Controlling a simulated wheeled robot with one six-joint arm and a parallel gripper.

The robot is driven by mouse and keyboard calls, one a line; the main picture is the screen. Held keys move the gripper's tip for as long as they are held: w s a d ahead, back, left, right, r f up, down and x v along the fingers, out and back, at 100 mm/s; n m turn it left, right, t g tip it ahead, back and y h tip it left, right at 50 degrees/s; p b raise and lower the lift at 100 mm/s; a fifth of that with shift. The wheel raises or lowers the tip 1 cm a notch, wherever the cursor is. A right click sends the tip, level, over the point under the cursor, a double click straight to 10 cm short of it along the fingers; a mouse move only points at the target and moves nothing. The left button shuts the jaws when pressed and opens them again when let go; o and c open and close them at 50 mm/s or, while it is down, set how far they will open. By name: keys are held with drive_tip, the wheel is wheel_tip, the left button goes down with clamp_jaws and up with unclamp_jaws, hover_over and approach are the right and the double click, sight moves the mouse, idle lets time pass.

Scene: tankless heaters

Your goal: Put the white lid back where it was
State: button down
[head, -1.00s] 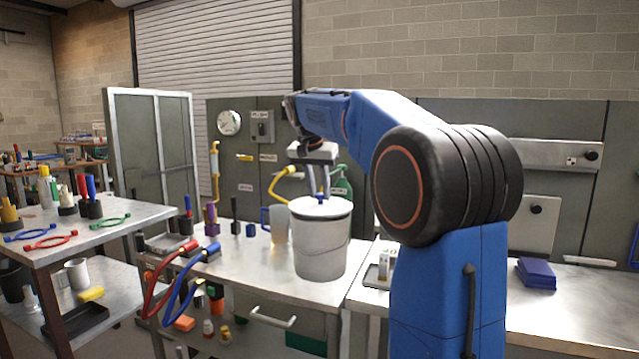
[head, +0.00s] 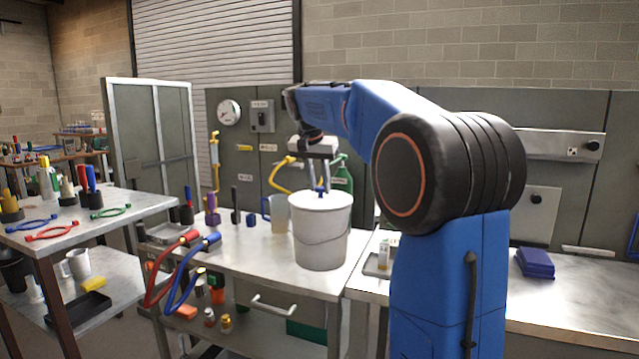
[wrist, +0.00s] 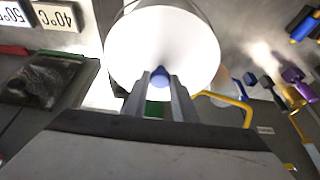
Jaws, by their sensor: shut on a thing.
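The white lid (head: 305,203) is at the top of the white bucket (head: 320,240) on the metal bench. It looks level, with no gap that I can make out between it and the rim. Its blue knob (head: 320,190) stands at the centre. My gripper (head: 320,184) points down over the lid and is shut on the knob. In the wrist view the lid (wrist: 162,35) fills the top middle, and the knob (wrist: 158,77) sits between the two fingertips of my gripper (wrist: 158,82). The bucket's wall is mostly hidden there beneath the lid.
An amber pitcher (head: 279,214) stands close left of the bucket. Red and blue hoses (head: 180,262) hang at the bench's left front. Bare bench (head: 265,260) shows left of the bucket.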

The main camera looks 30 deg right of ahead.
drive_tip(key=shift+f, duration=0.25)
drive_tip(key=c, duration=1.4)
unclamp_jaws()
drive_tip(key=shift+o, duration=0.2)
drive_tip(key=v, duration=1.7)
drive_tip(key=s+a+f+n+y, duration=0.1)
drive_tip(key=s+a+f+n, duration=0.2)
drive_tip(key=s+f, duration=0.8)
drive_tip(key=s+a+f+n+t+y, duration=0.1)
drive_tip(key=s+a+f+n, duration=0.3)
drive_tip(key=s+f, duration=0.8)
drive_tip(key=s+a+f+n+t+y, duration=0.1)
drive_tip(key=s+a+f+n, duration=0.2)
drive_tip(key=s+f, duration=0.9)
wheel_tip(320, 180, down, 5)
drive_tip(key=a, duration=0.3)
drive_tip(key=shift+f, duration=0.2)
